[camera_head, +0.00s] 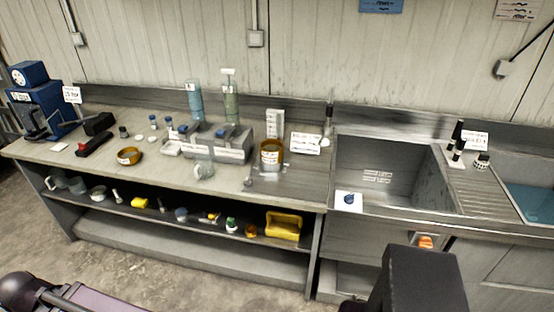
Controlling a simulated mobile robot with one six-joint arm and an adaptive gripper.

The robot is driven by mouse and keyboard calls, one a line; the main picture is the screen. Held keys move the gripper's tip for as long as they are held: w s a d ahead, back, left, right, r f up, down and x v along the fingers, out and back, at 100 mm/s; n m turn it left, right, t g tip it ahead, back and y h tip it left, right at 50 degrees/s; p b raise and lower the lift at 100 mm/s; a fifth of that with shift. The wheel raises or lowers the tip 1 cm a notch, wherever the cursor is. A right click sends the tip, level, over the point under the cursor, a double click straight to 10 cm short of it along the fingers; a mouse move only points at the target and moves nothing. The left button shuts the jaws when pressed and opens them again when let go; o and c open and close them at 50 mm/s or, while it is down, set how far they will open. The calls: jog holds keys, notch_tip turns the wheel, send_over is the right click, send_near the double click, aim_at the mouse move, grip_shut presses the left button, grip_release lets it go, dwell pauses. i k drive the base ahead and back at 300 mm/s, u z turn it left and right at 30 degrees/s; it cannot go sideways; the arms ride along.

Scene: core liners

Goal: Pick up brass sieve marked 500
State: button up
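A low round brass sieve (129,157) with a pale label on its side sits on the left part of the steel bench. A taller brass-coloured vessel (271,148) with a white label, possibly a sieve or a stack of them, stands further right on the bench. The marks on both labels are too small to read, so I cannot tell which one is marked 500. My gripper is not visible in this view. Dark parts at the bottom left and bottom right may be mine.
A grey rack (219,147) with blue-topped items and tall cylinders stands between the brass things. A red and black tool (93,143) lies left of the low sieve. A sink (350,160) is at right. A lower shelf holds a yellow tray (284,226) and several small items.

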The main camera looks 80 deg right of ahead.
aim_at(270, 148)
jog(key=k, duration=1.5)
jog(key=z, duration=1.8)
jog(key=i, duration=1.05)
jog(key=u, duration=0.1)
